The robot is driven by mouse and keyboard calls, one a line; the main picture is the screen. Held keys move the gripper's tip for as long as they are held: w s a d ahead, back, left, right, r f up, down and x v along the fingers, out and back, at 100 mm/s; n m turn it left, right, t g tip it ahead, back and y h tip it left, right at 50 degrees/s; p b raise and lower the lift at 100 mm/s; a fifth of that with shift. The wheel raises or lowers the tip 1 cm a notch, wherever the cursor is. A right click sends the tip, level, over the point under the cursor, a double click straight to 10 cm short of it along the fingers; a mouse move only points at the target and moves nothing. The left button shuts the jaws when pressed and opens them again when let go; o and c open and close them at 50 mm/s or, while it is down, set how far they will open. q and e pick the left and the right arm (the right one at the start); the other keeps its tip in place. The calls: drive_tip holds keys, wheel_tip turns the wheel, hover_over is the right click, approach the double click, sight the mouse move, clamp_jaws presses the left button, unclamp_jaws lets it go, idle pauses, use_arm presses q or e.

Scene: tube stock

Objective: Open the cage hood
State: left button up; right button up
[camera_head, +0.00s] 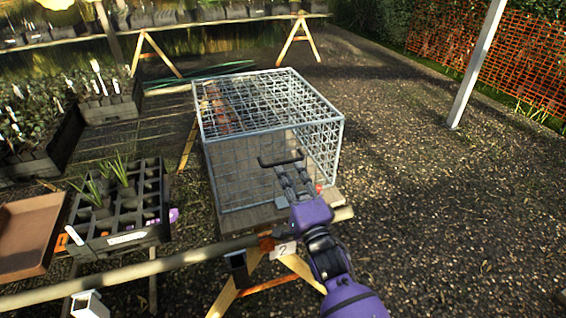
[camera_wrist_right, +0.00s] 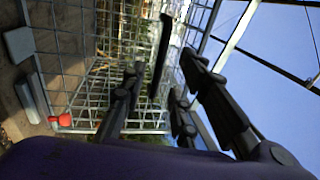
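The cage hood (camera_head: 268,118) is a grey wire-mesh box, sitting down over its wooden base (camera_head: 255,217) on the bench. Its black handle (camera_head: 282,161) juts from the front side; it also shows as a dark bar in the right wrist view (camera_wrist_right: 160,55). My right gripper (camera_head: 290,175) reaches up to the handle from the front. In the wrist view its fingers (camera_wrist_right: 157,92) are apart, with the handle bar appearing between them; I see no clear contact. A small red part (camera_wrist_right: 62,120) shows low on the front of the cage. My left gripper is not in view.
A seedling tray (camera_head: 125,208) and a brown empty tray (camera_head: 28,235) stand left of the cage. Plant crates (camera_head: 105,108) are farther back left. A label marked 2 (camera_head: 283,250) hangs at the bench's front edge. A pale post (camera_head: 478,62) stands right; gravel there is open.

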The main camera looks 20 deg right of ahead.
sight(283, 163)
drive_tip(key=w, duration=0.4)
drive_tip(key=w+r, duration=0.1)
drive_tip(key=w, duration=0.1)
drive_tip(key=shift+a, duration=0.1)
drive_tip(key=shift+s, duration=0.1)
clamp_jaws()
